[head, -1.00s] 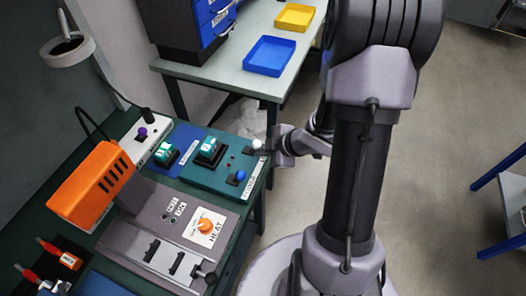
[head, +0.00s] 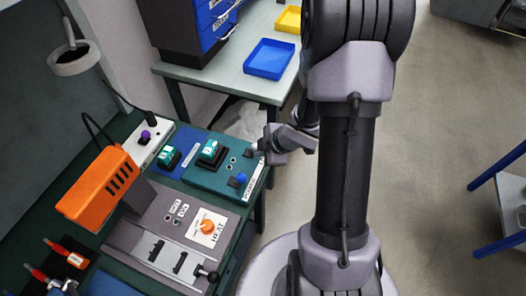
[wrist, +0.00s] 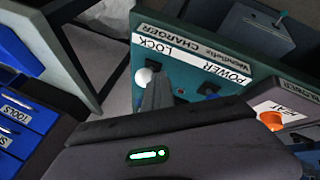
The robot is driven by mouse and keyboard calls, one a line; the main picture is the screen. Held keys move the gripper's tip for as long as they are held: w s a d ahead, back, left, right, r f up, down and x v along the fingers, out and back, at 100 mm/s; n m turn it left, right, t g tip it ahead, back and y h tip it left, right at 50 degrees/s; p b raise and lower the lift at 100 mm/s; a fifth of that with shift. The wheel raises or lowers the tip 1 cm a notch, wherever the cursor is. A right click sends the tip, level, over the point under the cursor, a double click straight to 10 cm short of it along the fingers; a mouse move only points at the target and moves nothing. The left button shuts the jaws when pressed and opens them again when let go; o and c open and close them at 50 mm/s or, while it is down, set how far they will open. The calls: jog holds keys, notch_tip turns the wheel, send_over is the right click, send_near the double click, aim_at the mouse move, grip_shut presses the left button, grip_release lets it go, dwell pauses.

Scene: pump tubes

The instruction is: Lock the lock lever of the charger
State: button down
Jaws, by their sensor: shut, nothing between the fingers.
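The charger (head: 212,180) is a teal box on the green bench, with LOCK, POWER and CHARGER labels in the wrist view (wrist: 188,62). Its lock lever has a white ball knob (wrist: 143,76) under the LOCK label. A blue-knobbed lever (head: 238,179) sits nearer on the same box in the head view. My gripper (head: 262,144) is at the charger's right far corner and hides the white knob in the head view. In the wrist view my shut, empty fingers (wrist: 157,76) are right beside the knob; I cannot tell whether they touch it.
A grey HEAT panel (head: 165,231) with an orange dial stands in front of the charger. An orange tool (head: 98,188) is to the left. A blue tray (head: 270,58) lies on the table behind.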

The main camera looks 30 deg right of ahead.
jog(key=w+a+r+g+h+p, duration=0.1)
jog(key=r+g+p, duration=0.1)
jog(key=p, duration=0.4)
jog(key=shift+w+a, duration=0.15)
jog(key=shift+w, duration=0.05)
jog(key=w+g+h+p, duration=0.1)
jog(key=p, duration=0.3)
jog(key=w+a+g+h+p, duration=0.1)
jog(key=g+p, duration=0.1)
jog(key=p, duration=0.3)
jog(key=shift+w+a+r+n+h+p, duration=0.1)
jog(key=shift+a+n+h+p, duration=0.1)
jog(key=shift+n+h+p, duration=0.15)
jog(key=p, duration=0.3)
jog(key=shift+w+a+r+g+h+p, duration=0.1)
jog(key=shift+a+r+g+h+p, duration=0.2)
jog(key=shift+r+h+p, duration=0.1)
jog(key=shift+w+f+b, duration=0.35)
jog(key=shift+w+f, duration=0.2)
jog(key=shift+f, duration=0.3)
jog(key=shift+s+r, duration=0.25)
jog(key=shift+s, duration=0.05)
jog(key=shift+r+p, duration=0.55)
jog(key=shift+r, duration=0.2)
jog(key=shift+w, duration=0.1)
